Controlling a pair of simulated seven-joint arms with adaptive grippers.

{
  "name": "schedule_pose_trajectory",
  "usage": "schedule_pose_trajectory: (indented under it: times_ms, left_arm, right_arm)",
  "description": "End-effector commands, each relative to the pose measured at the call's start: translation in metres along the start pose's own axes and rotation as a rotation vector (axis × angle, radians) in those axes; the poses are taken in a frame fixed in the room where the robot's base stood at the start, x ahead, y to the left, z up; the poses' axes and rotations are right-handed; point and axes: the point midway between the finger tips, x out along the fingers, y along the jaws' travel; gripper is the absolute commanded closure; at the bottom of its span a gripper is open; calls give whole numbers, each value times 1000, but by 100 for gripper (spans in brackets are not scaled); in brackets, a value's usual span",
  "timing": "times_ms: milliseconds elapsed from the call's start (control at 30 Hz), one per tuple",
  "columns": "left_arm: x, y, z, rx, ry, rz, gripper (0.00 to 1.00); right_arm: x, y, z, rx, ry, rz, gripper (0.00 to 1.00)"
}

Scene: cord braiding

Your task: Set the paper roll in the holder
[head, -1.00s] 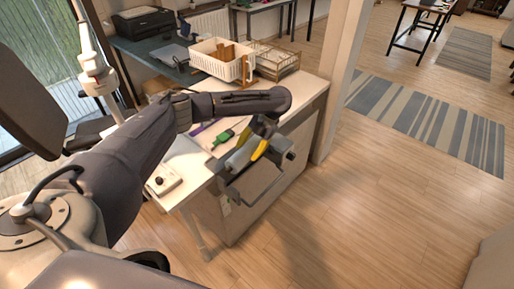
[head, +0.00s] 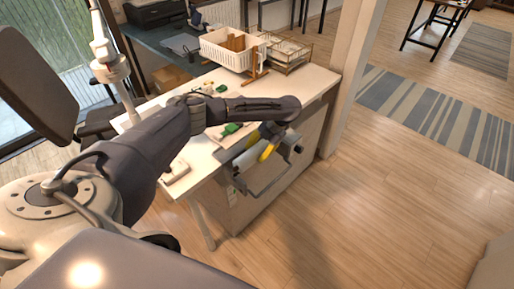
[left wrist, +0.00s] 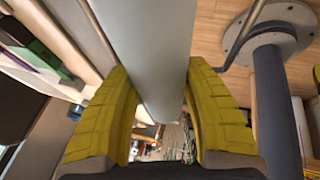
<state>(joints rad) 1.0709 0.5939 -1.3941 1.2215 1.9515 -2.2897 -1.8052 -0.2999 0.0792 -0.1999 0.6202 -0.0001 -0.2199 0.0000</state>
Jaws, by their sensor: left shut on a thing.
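The paper roll (head: 247,158) is a pale grey-white cylinder. In the left wrist view the roll (left wrist: 150,60) runs between two yellow finger pads. My left gripper (head: 265,150) is shut on it, at the counter's front edge. The holder appears as a dark frame with a thin bar (head: 268,190) on the counter's front side. The roll is at or just above this frame; I cannot tell whether it rests in it. The arm and gripper hide part of the holder. My right gripper is not in view.
The white counter (head: 305,88) carries a white basket (head: 226,51), a wire rack (head: 288,54), a green tool (head: 230,130) and a small pale box with a dark knob (head: 174,171). A pillar (head: 343,80) stands at its right. The floor in front is clear.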

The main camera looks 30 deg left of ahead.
Motion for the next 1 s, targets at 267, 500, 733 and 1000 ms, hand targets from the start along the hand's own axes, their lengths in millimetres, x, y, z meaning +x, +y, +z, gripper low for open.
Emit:
schedule_pose_trajectory:
  times_ms: [267, 500, 733, 1000]
  left_arm:
    - [19, -8, 8, -1, 0, -1, 94]
    - [30, -12, 13, 0, 0, -1, 94]
    - [36, -13, 15, 0, -1, -1, 94]
    - [36, -14, 15, 0, -1, -1, 94]
  right_arm:
    - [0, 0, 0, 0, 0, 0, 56]
    - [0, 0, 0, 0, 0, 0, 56]
    - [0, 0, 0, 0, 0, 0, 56]
    - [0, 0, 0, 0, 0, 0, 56]
